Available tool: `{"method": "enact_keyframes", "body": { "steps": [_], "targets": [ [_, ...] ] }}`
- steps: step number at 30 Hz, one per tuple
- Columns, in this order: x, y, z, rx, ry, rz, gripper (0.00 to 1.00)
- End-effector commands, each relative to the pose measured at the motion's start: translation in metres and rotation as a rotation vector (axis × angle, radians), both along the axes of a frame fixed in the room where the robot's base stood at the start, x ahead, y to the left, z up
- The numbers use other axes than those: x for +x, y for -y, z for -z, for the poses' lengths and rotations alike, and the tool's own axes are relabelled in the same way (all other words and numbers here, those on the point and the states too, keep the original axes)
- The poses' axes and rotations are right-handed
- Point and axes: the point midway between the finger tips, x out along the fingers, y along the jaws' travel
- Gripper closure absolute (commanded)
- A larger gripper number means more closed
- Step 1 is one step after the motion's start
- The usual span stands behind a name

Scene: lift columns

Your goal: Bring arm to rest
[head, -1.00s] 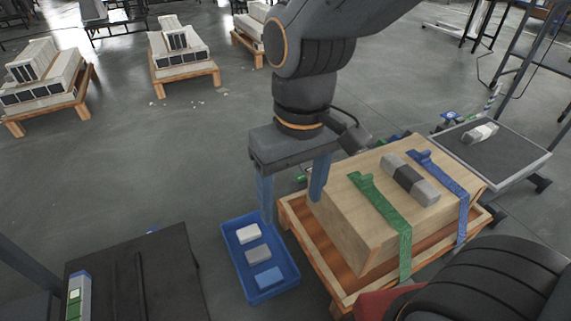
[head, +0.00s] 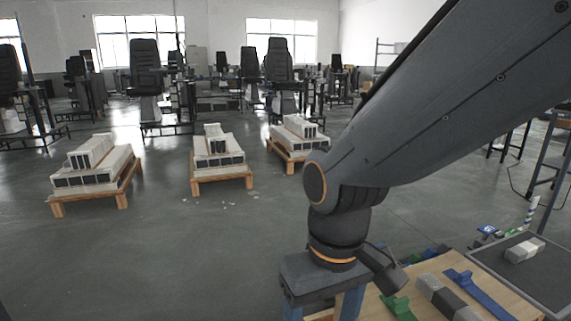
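My arm (head: 440,105) reaches in from the upper right and bends down at its orange-ringed joint. My gripper (head: 322,308) hangs at the bottom edge of the head view, pointing down. Its two blue fingers stand apart, with nothing seen between them, but their tips are cut off by the frame. The gripper is just left of a light wooden box top (head: 375,306), which carries a green strap (head: 398,307), a grey and dark block (head: 447,298) and a blue strap (head: 478,294). The lower part of the box is out of view.
A dark-topped table (head: 490,262) with a grey-white block (head: 524,250) stands at the right. Pallets with pale stacked parts (head: 95,168), (head: 218,157), (head: 297,138) stand across the floor. Chairs on stands (head: 146,75) line the back.

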Motion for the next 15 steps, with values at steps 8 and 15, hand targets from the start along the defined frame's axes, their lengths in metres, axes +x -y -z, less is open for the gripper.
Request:
{"method": "enact_keyframes", "body": {
  "steps": [8, 15],
  "targets": [
    [0.001, 0.008, -0.016, -0.004, -0.001, 0.031, 0.33],
    [0.003, 0.02, -0.034, -0.009, 0.0, 0.074, 0.33]
  ]
}}
